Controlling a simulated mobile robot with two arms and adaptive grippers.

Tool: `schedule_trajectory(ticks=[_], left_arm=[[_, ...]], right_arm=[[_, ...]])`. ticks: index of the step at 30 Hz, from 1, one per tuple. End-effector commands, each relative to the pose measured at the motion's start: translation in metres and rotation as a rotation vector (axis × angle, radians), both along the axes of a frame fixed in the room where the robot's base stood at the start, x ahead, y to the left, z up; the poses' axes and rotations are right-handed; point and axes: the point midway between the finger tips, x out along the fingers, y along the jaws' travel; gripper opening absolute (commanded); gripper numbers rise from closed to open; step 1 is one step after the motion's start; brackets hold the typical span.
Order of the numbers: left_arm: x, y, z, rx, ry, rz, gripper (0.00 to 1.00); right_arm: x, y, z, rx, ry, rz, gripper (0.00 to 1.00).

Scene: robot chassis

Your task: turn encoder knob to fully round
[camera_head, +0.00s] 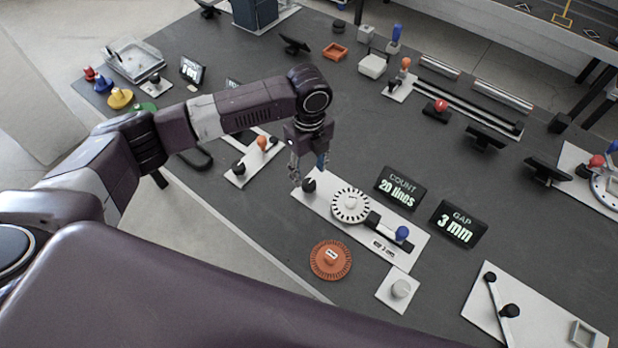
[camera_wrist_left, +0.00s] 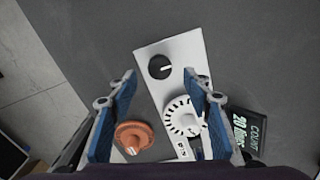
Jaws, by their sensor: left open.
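A black round knob (camera_head: 309,185) sits at the left end of a white panel (camera_head: 330,212). In the left wrist view the same knob (camera_wrist_left: 158,68) shows a short white mark pointing right. A white slotted encoder disc (camera_head: 350,204) lies beside it on the panel, and also shows in the left wrist view (camera_wrist_left: 184,118). My left gripper (camera_head: 308,172) points down just above the knob's end of the panel. Its blue-padded fingers (camera_wrist_left: 162,92) are apart with nothing between them; the knob appears beyond the fingertips. My right gripper is not in view.
A display (camera_head: 400,188) reads "COUNT 20 lines"; another (camera_head: 459,223) reads "GAP 3 mm". A blue-topped knob (camera_head: 402,233) is at the panel's right end. An orange slotted disc (camera_head: 331,260) and a small white plate (camera_head: 397,290) lie in front. An orange knob (camera_head: 262,142) stands left.

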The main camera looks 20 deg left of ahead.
Motion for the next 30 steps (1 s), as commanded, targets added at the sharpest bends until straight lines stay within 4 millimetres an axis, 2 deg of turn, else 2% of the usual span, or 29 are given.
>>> schedule_trajectory(ticks=[3, 10, 15, 30], left_arm=[[0.001, -0.001, 0.027, -0.002, -0.004, -0.002, 0.45], [0.001, 0.0, 0.059, 0.0, -0.002, -0.001, 0.45], [0.0, 0.0, 0.066, -0.001, 0.001, -0.001, 0.45], [0.0, 0.0, 0.065, -0.001, 0.001, -0.001, 0.45]], right_arm=[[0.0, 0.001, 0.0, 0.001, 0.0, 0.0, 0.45], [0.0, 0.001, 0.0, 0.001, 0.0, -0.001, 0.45], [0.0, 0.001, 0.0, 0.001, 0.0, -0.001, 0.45], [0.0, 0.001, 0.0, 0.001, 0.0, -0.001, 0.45]])
